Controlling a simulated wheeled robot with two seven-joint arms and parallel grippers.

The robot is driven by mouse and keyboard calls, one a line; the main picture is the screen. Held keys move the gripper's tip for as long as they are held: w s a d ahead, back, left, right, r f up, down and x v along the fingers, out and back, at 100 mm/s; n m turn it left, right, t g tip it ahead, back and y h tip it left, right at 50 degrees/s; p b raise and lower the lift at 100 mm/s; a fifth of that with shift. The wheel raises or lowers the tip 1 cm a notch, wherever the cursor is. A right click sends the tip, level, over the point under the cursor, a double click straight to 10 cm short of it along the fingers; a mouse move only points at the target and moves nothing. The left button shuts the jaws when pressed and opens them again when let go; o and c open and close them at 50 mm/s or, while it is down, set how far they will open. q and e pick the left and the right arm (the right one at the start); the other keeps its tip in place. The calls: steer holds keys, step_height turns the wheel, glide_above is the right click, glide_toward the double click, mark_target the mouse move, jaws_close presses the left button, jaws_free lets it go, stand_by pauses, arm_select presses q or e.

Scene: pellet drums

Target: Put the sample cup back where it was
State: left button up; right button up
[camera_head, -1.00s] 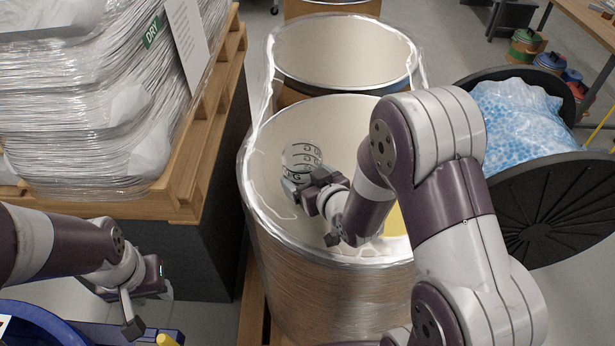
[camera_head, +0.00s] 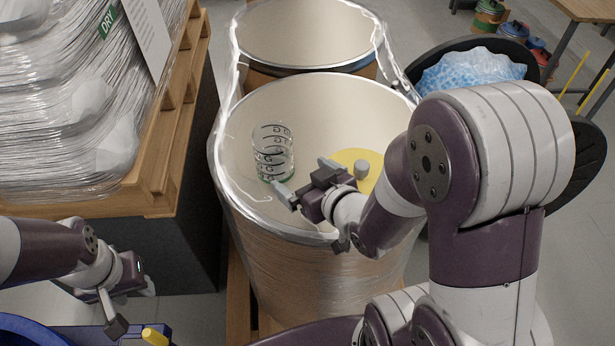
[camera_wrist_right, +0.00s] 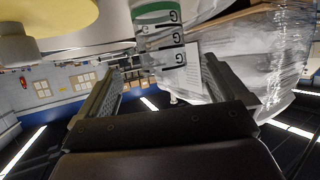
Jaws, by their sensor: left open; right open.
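The sample cup (camera_head: 273,152) is clear, with dark markings and a green band at its base. It stands upright within the rim of the front drum (camera_head: 300,275), left of a yellow disc (camera_head: 345,157). My right gripper (camera_head: 305,180) is open and empty, just to the right of the cup and apart from it. In the right wrist view the cup (camera_wrist_right: 163,38) shows at the top, beyond the spread fingers (camera_wrist_right: 160,80). My left gripper (camera_head: 133,305) is open and empty at the lower left, outside the drum.
A second open drum (camera_head: 305,35) stands behind. A wrapped stack on a wooden pallet (camera_head: 165,150) is at the left. A black container with a bag of blue pellets (camera_head: 470,70) is at the right. A blue rim (camera_head: 25,330) shows at the lower left.

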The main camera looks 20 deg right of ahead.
steer(key=d+f+g+h, duration=0.1)
steer(key=g, duration=0.1)
steer(key=s+d+f+g, duration=0.1)
steer(key=g, duration=0.1)
steer(key=s+d+f+m+g+h, duration=0.1)
steer(key=shift+f+g+h, duration=0.1)
steer(key=shift+g+h, duration=0.2)
steer(key=shift+g, duration=0.1)
steer(key=s+g, duration=0.1)
steer(key=g, duration=0.1)
steer(key=s+g, duration=0.1)
steer(key=s, duration=0.1)
steer(key=s+a+m+g, duration=0.1)
steer(key=s+g, duration=0.1)
steer(key=shift+s+a+f+g, duration=0.1)
steer(key=shift+s+f+g, duration=0.05)
steer(key=shift+s+g, duration=0.15)
steer(key=shift+s+a, duration=0.1)
steer(key=shift+s, duration=0.25)
